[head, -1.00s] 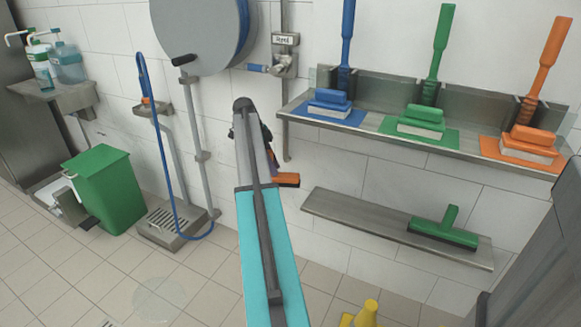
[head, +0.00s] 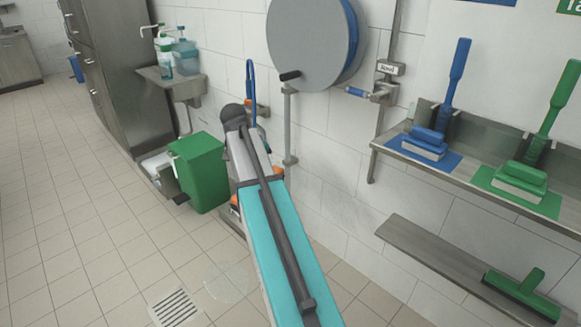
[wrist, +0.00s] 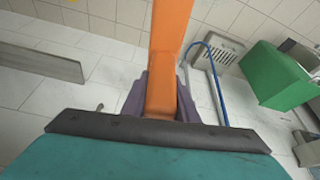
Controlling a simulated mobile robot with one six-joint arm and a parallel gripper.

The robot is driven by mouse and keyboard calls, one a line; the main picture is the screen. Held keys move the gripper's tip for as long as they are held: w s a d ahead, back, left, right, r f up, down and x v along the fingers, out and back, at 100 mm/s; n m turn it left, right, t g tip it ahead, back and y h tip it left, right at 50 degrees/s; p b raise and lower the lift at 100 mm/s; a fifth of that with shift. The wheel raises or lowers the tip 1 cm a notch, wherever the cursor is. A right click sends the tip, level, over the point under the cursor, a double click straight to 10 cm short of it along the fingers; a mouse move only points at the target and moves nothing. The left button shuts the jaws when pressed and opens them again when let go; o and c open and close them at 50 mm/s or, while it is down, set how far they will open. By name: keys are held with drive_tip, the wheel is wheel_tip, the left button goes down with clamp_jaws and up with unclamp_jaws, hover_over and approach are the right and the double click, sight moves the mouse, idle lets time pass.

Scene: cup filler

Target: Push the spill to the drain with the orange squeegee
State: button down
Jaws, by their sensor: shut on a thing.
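The orange squeegee (wrist: 170,55) is held by my gripper (wrist: 160,103), which is shut on its handle in the wrist view. The handle runs up and out of the top of that view. The spill (head: 228,282) is a faint, clear round puddle on the tiles, left of my arm. The drain (head: 175,308) is a slotted floor grate just left of and nearer than the spill.
A green bin (head: 200,172) stands by the wall beyond the spill. A hose reel (head: 312,42) hangs on the wall. A shelf with blue and green brushes (head: 424,143) and a lower shelf with a green squeegee (head: 522,292) are at right. Open tiled floor lies left.

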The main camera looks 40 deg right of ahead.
drive_tip(key=a+r+n+t+y+p, duration=0.1)
drive_tip(key=a+r+n, duration=0.3)
drive_tip(key=a, duration=0.7)
drive_tip(key=a+r+n+t+y+p, duration=0.1)
drive_tip(key=a+r+n+p, duration=0.3)
drive_tip(key=a, duration=0.7)
drive_tip(key=a+r+n+t+y+p, duration=0.1)
drive_tip(key=a+r+n+y+p, duration=0.1)
drive_tip(key=a+r+n, duration=0.2)
drive_tip(key=a+n, duration=0.3)
drive_tip(key=a, duration=0.4)
drive_tip(key=shift+s+r+t+p, duration=0.3)
drive_tip(key=shift+s+r+p, duration=0.05)
drive_tip(key=shift+p, duration=0.05)
drive_tip(key=shift+s, duration=0.1)
